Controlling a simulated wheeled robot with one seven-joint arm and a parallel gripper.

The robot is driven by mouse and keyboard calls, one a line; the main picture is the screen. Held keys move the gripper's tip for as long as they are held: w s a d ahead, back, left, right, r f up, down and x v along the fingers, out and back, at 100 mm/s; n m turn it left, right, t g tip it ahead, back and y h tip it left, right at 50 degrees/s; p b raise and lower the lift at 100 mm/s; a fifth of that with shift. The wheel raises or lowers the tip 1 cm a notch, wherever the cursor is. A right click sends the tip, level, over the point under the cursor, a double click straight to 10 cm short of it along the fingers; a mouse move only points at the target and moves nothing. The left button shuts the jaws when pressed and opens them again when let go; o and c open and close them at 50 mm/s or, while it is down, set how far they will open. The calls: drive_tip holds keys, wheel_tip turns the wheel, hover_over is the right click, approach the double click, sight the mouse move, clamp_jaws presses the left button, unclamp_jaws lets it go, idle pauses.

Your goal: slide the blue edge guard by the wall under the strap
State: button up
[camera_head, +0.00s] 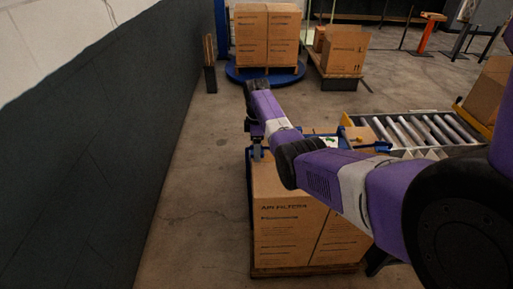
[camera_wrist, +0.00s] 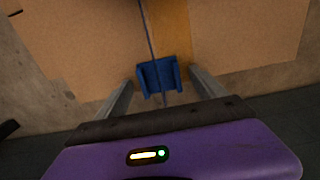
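In the wrist view a small blue edge guard (camera_wrist: 158,76) sits at the edge of a brown carton top. A thin dark strap (camera_wrist: 147,28) runs down the carton to the guard and shows again below it. I cannot tell clearly whether the guard is under or over the strap. My gripper (camera_wrist: 163,82) is open, with one grey finger on each side of the guard and a gap on both sides. In the head view my gripper (camera_head: 257,150) is at the wall-side top edge of the carton stack (camera_head: 290,220); my arm hides much of the stack's top.
A dark-panelled wall (camera_head: 90,140) runs along the left, with bare floor between it and the stack. A roller conveyor (camera_head: 425,130) stands to the right. Other cartons on a blue round platform (camera_head: 265,77) and on a pallet (camera_head: 340,78) stand behind.

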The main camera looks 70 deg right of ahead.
wheel_tip(320, 180, up, 8)
idle(0.7)
drive_tip(key=shift+f, duration=0.1)
